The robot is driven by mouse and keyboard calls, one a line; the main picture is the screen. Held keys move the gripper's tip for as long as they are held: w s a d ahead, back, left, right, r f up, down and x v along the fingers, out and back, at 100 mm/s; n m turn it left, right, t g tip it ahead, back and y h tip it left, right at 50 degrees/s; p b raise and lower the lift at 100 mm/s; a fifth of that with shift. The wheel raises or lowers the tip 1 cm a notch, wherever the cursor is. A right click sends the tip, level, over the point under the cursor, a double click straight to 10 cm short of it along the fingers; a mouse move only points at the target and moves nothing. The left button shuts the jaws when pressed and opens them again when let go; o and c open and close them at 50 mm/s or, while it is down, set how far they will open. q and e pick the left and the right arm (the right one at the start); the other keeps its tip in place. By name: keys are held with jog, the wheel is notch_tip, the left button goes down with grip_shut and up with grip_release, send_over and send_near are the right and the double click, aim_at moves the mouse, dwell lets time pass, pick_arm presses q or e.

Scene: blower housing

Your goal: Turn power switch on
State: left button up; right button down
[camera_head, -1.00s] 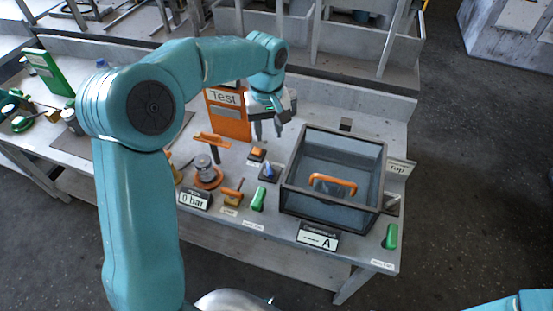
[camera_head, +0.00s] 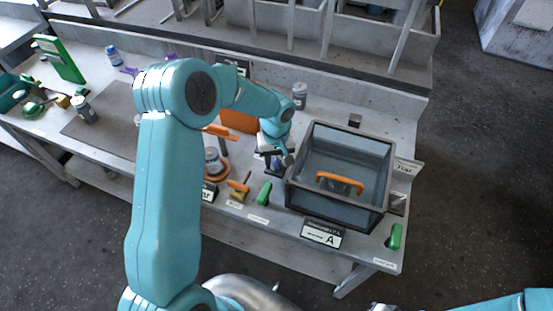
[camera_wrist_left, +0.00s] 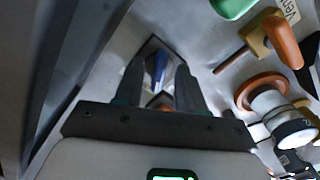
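My left gripper (camera_head: 273,166) points down over the bench, just left of the dark-framed glass box. In the left wrist view its two fingers (camera_wrist_left: 160,88) are apart, with nothing held between them. A blue knob (camera_wrist_left: 156,66) on a dark square base shows between and beyond the fingertips; whether they touch it I cannot tell. An orange part (camera_wrist_left: 160,101) shows nearer, partly hidden by the gripper. In the head view the gripper mostly covers these controls. No label in view names the power switch. My right gripper is not in view.
The glass box (camera_head: 293,199) with an orange handle (camera_head: 340,182) stands close right of my left gripper. Green levers (camera_head: 264,193) and (camera_head: 396,236) sit near the bench front. An orange-handled valve (camera_head: 239,187) and a round orange-based part (camera_head: 214,163) lie to the left.

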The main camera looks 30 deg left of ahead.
pick_arm(q)
jog(key=shift+f, duration=0.5)
grip_shut()
